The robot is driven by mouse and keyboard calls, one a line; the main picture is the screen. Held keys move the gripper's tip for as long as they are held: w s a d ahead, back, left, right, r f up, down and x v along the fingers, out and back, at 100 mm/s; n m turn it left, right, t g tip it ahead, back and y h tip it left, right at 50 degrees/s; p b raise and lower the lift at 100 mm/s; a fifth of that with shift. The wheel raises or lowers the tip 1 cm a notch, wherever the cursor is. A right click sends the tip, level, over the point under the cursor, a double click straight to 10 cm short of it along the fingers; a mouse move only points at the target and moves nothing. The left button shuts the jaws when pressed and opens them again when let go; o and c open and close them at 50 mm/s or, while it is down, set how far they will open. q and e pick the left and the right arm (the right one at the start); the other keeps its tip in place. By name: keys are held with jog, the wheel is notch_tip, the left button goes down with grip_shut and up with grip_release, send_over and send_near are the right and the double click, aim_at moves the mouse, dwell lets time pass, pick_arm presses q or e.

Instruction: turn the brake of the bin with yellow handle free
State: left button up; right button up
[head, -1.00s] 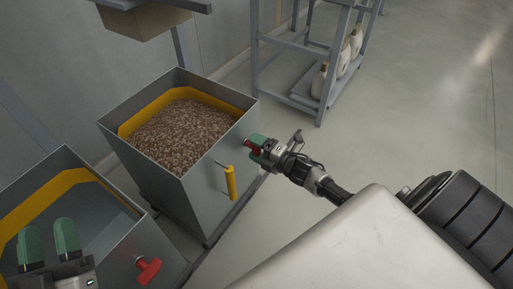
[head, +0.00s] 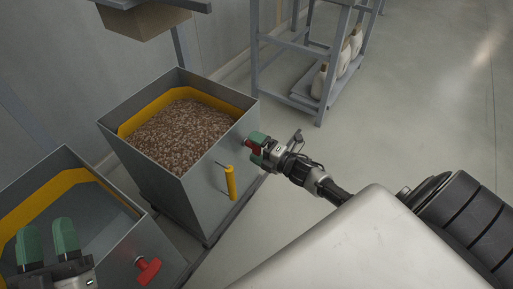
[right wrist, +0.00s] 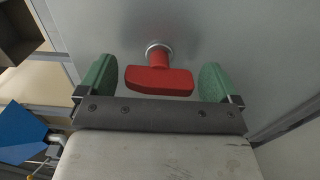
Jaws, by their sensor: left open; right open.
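The bin with the yellow handle (head: 229,182) is grey and full of brown pellets (head: 178,135). Its red brake knob (head: 253,147) is on the same wall, to the right of the handle, partly hidden by my right gripper (head: 256,142). In the right wrist view the red knob (right wrist: 159,81) lies crosswise between the open green fingers of the right gripper (right wrist: 155,82), with a gap on each side. My left gripper (head: 49,240) is open and empty over the other bin at the lower left.
A second grey bin (head: 115,250) at the lower left is empty where visible and has its own red knob (head: 148,270). A grey rack (head: 290,68) with white jugs stands behind. A box-shaped spout (head: 150,20) hangs above the full bin. Floor to the right is clear.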

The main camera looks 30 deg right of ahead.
jog(key=shift+s+d, duration=0.1)
jog(key=shift+s, duration=0.15)
pick_arm(q)
jog(key=f+g, duration=0.2)
jog(key=f+g+y+p, duration=0.1)
jog(key=f, duration=0.1)
jog(key=a+f+g+y+p, duration=0.1)
jog(key=f+g, duration=0.1)
jog(key=shift+w+g, duration=0.3)
jog(key=shift+w, duration=0.1)
jog(key=shift+f+g, duration=0.3)
jog(key=shift+f, duration=0.1)
pick_arm(e)
jog(key=v, duration=1)
jog(key=shift+s, duration=0.2)
